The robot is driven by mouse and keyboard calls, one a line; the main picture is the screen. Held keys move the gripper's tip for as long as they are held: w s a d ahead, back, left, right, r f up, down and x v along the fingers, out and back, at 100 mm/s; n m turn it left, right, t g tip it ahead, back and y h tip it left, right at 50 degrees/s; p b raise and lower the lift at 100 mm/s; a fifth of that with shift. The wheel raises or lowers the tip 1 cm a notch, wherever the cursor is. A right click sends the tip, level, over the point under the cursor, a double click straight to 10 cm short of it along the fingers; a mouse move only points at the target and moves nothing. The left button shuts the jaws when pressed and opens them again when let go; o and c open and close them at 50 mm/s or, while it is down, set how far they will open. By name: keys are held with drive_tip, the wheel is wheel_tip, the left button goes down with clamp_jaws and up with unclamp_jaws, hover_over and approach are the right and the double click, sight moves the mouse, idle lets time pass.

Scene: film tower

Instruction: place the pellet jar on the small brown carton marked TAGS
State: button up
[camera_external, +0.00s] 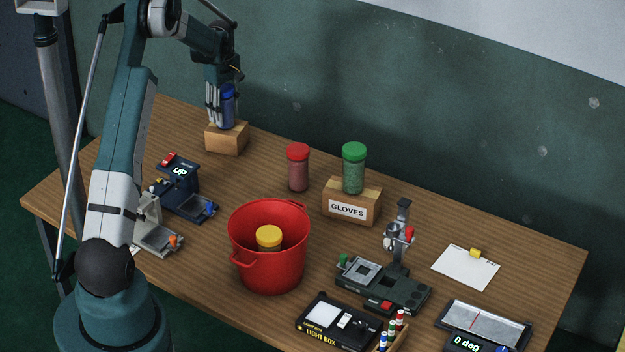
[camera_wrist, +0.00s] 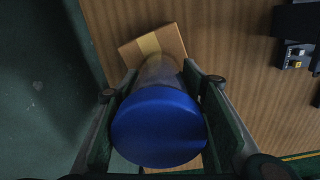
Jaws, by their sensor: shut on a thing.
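A blue-lidded jar (camera_external: 229,98) is upright between the fingers of my gripper (camera_external: 220,112), at the far left of the table. In the wrist view its blue lid (camera_wrist: 158,126) fills the space between the two fingers. A small brown carton (camera_external: 228,143) is directly below the jar; it also shows in the wrist view (camera_wrist: 174,40) with a pale tape strip. The jar's base is at or just over the carton's top; I cannot tell whether they touch. No TAGS marking is visible on this carton, and I cannot read a label on the jar.
A carton marked GLOVES (camera_external: 350,208) bears a green-lidded jar (camera_external: 353,168). A red-lidded jar (camera_external: 298,168) stands to its left. A red bucket (camera_external: 268,275) holds a yellow-lidded jar (camera_external: 268,236). Devices (camera_external: 185,185) stand at the left; a wall is behind.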

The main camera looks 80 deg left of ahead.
sight(226, 91)
drive_tip(key=shift+f, duration=0.15)
drive_tip(key=o, duration=1.1)
drive_tip(key=shift+c, duration=0.2)
drive_tip(key=shift+r, duration=0.2)
wheel_tip(226, 91, up, 12)
drive_tip(key=shift+r, duration=0.1)
idle(0.6)
